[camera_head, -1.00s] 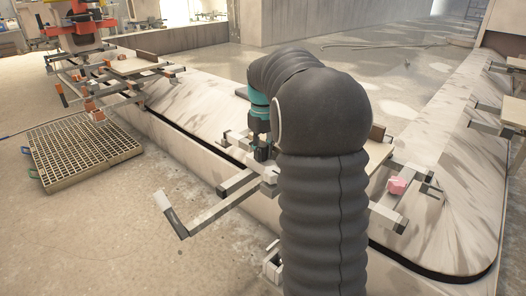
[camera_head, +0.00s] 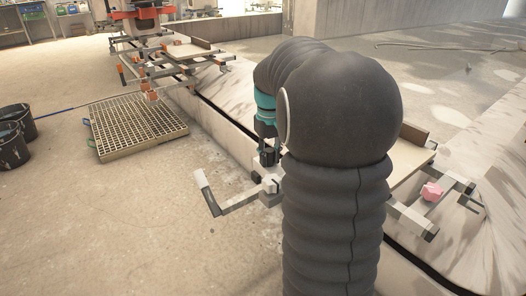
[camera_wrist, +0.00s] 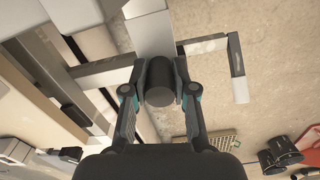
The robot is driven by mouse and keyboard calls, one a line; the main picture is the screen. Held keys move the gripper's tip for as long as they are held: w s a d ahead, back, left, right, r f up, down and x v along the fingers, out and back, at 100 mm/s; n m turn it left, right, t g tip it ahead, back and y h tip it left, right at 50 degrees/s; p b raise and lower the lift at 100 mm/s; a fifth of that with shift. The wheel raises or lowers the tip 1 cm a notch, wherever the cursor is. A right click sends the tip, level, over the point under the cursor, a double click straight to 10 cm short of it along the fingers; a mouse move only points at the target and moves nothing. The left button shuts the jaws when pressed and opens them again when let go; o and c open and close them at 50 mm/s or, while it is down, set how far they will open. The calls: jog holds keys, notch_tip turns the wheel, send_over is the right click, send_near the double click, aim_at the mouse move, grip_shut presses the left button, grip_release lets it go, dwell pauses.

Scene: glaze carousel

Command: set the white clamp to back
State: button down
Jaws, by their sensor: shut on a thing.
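The white clamp (camera_head: 270,187) is a pale block on the grey bar frame at the near side of the carousel, left of my arm in the head view. My gripper (camera_head: 268,158) points down just above it. In the wrist view, my gripper (camera_wrist: 160,88) is shut on a dark cylinder, which seems to be the clamp's knob. A white block shows just beyond it in the wrist view (camera_wrist: 150,32). A grey bar with a pale upright end (camera_head: 207,195) sticks out left from the frame. My arm hides part of the frame and board.
A pink clamp (camera_head: 432,191) sits on the frame right of my arm. A floor grate (camera_head: 138,127) and dark buckets (camera_head: 12,150) lie to the left. The floor at front left is clear.

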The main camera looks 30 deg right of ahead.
jog(key=shift+a, duration=0.2)
jog(key=c, duration=1.2)
grip_release()
jog(key=shift+a, duration=0.15)
jog(key=shift+r, duration=0.15)
jog(key=shift+r, duration=0.3)
notch_tip(320, 180, up, 11)
jog(key=shift+r, duration=0.1)
